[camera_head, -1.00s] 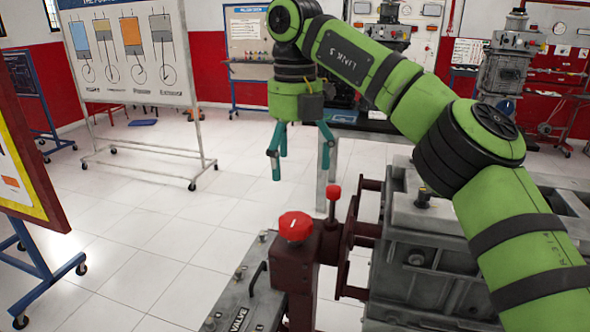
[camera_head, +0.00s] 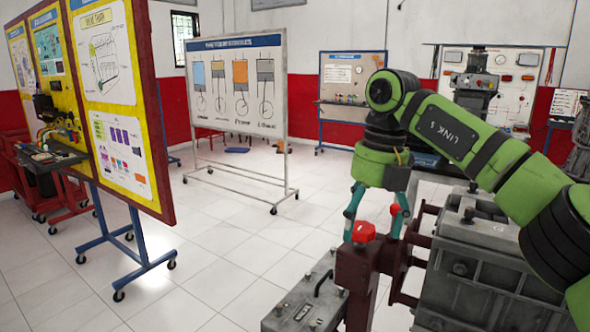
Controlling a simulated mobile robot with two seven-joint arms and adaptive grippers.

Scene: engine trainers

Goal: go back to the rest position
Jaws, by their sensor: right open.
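My right gripper (camera_head: 375,217) hangs from the green arm on the right side of the head view. The fingertips appear close to the red knob (camera_head: 363,232), which stands on a dark red valve post (camera_head: 357,278). The knob partly overlaps the space below the gripper, and I cannot tell the depth gap between them. My left gripper is out of the picture.
A grey engine block (camera_head: 470,270) stands under my right arm. A yellow poster board (camera_head: 118,110) and a whiteboard (camera_head: 240,100) stand on wheeled frames. The tiled floor (camera_head: 220,250) between is clear.

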